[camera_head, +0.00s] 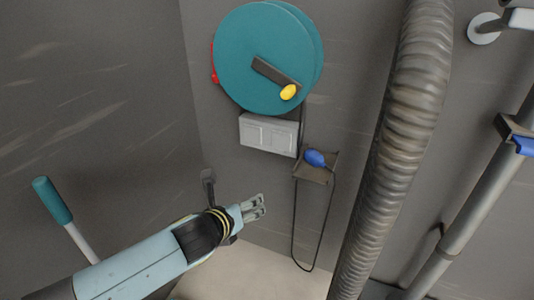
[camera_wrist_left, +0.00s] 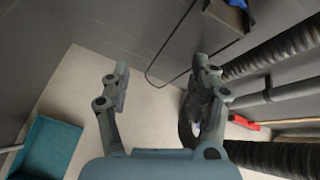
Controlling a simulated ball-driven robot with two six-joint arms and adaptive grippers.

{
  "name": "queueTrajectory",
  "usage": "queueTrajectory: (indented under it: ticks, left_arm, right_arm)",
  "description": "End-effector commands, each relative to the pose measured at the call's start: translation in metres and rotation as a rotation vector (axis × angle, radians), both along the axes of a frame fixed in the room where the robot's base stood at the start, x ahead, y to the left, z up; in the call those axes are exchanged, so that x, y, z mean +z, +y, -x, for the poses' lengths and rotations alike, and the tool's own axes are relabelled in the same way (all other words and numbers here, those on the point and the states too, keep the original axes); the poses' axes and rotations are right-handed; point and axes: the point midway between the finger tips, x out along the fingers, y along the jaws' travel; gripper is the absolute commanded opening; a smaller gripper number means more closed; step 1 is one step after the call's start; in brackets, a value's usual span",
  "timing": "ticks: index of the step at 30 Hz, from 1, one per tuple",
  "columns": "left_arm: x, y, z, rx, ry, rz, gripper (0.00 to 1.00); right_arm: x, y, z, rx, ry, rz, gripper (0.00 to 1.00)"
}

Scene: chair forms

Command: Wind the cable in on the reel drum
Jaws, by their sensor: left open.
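The teal reel drum (camera_head: 255,45) is on the back wall, high in the head view. A dark crank arm (camera_head: 272,71) lies across its face, with a yellow knob (camera_head: 288,92) at the lower right end. The black cable (camera_head: 333,205) hangs in a long loop below the drum, beside a small shelf. Its loop also shows in the left wrist view (camera_wrist_left: 170,45). My left gripper (camera_head: 259,206) is open and empty, below the drum and left of the cable. Its spread fingers show in the left wrist view (camera_wrist_left: 163,80). My right gripper is in neither view.
A grey socket box (camera_head: 268,135) is under the drum. A blue object (camera_head: 315,158) rests on the small shelf (camera_head: 313,175). A thick ribbed hose (camera_head: 398,130) and a grey pipe (camera_head: 470,215) stand to the right. A teal-handled pole (camera_head: 52,200) is at left.

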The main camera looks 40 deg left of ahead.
Motion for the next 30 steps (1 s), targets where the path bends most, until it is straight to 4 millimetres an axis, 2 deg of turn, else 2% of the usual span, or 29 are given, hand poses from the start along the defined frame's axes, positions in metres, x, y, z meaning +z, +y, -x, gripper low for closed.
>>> queueTrajectory:
  ticks: [1,3,6,9,12,17,20,27,30]
  left_arm:
    - [0.035,0.000,-0.021,-0.055,-0.063,-0.114,0.62]
    - [0.085,0.000,-0.041,-0.113,-0.139,-0.266,0.62]
    - [0.149,-0.003,-0.057,-0.151,-0.243,-0.427,0.62]
    - [0.195,-0.006,-0.064,-0.153,-0.334,-0.498,0.62]
    - [0.221,-0.009,-0.067,-0.151,-0.398,-0.518,0.62]
    - [0.220,-0.006,-0.077,-0.150,-0.404,-0.520,0.62]
    - [0.221,-0.003,-0.091,-0.150,-0.404,-0.520,0.62]
    - [0.219,0.008,-0.138,-0.149,-0.403,-0.517,0.62]
    - [0.223,0.013,-0.156,-0.149,-0.403,-0.517,0.62]
  right_arm:
    - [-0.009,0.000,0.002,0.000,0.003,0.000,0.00]
    - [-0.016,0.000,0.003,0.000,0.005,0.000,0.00]
    - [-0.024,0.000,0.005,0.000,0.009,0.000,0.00]
    - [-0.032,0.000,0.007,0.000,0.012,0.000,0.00]
    - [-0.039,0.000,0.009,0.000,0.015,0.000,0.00]
    - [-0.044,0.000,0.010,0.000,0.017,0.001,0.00]
    - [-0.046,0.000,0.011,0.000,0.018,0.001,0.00]
    - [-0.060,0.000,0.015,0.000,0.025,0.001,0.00]
    - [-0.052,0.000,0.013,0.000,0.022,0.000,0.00]
